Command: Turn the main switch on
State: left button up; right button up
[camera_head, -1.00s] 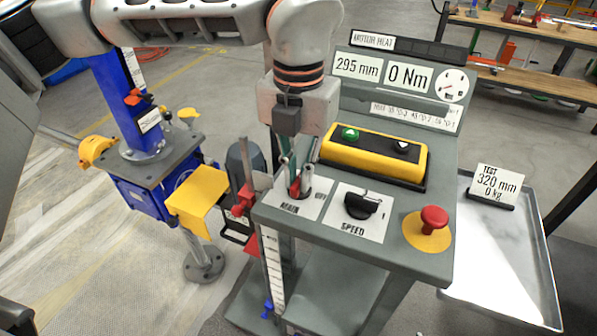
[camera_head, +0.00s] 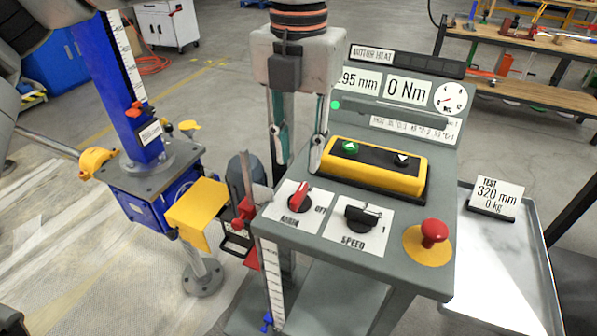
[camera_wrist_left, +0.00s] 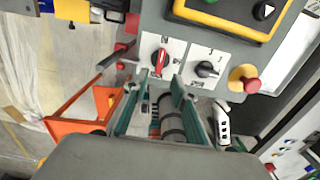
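The main switch (camera_head: 298,195) is a red knob on a white plate lettered MAIN and OFF, at the left front of the grey console. Its handle leans up and to the right in the head view; it also shows in the left wrist view (camera_wrist_left: 160,62). A small green light (camera_head: 335,104) glows on the console's upright panel. My left gripper (camera_head: 299,160) is open and empty, fingers spread, above and apart from the red knob. Its fingers also show in the left wrist view (camera_wrist_left: 155,98). My right gripper is not in view.
Beside the main switch are the black speed knob (camera_head: 362,216) and a red mushroom button (camera_head: 434,230). A yellow box (camera_head: 376,179) with green and white buttons stands behind. The blue screw jack (camera_head: 130,95) is left; a metal tray (camera_head: 505,285) is right.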

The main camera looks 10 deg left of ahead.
pick_arm(q)
jog(key=shift+r, duration=2.05)
